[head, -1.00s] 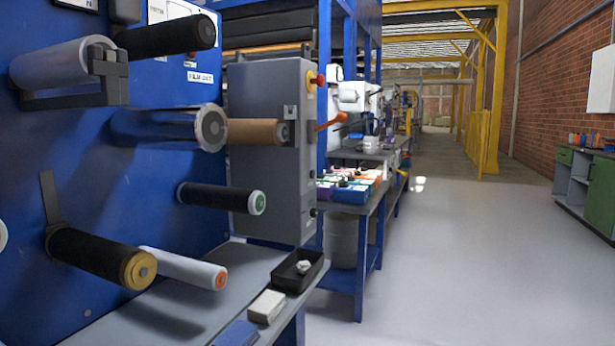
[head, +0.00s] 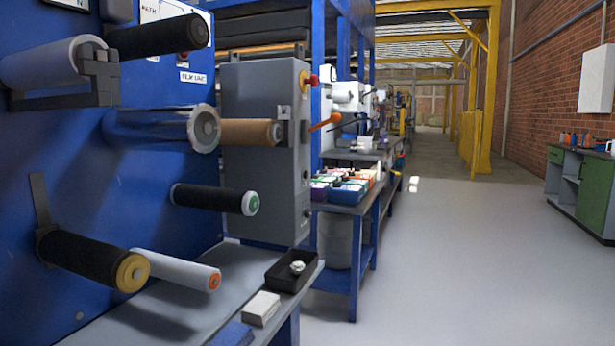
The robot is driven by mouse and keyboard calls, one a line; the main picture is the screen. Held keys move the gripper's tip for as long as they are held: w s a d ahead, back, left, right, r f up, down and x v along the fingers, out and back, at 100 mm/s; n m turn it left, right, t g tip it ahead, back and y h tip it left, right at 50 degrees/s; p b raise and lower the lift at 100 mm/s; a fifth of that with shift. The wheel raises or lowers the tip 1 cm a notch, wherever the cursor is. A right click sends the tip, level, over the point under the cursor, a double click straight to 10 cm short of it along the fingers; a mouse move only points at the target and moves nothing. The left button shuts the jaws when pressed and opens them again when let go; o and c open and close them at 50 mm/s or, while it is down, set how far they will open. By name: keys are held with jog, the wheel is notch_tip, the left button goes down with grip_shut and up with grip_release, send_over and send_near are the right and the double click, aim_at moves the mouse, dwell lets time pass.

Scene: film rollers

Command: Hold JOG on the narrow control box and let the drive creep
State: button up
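A tall grey box (head: 262,165) hangs on the blue machine in the head view, left of centre. Its narrow right side (head: 302,160) carries a red knob on a yellow base (head: 308,80) near the top and small dark round fittings lower down. An orange-ended lever (head: 325,121) sticks out to its right. I cannot make out a JOG label, nor tell if this is the narrow control box. My gripper is not in view.
The blue machine panel (head: 150,180) with several rollers, such as a black one (head: 213,198), fills the left. A ledge below holds a black tray (head: 290,272) and a white block (head: 262,308). The grey floor (head: 450,250) on the right is clear up to green cabinets (head: 591,200).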

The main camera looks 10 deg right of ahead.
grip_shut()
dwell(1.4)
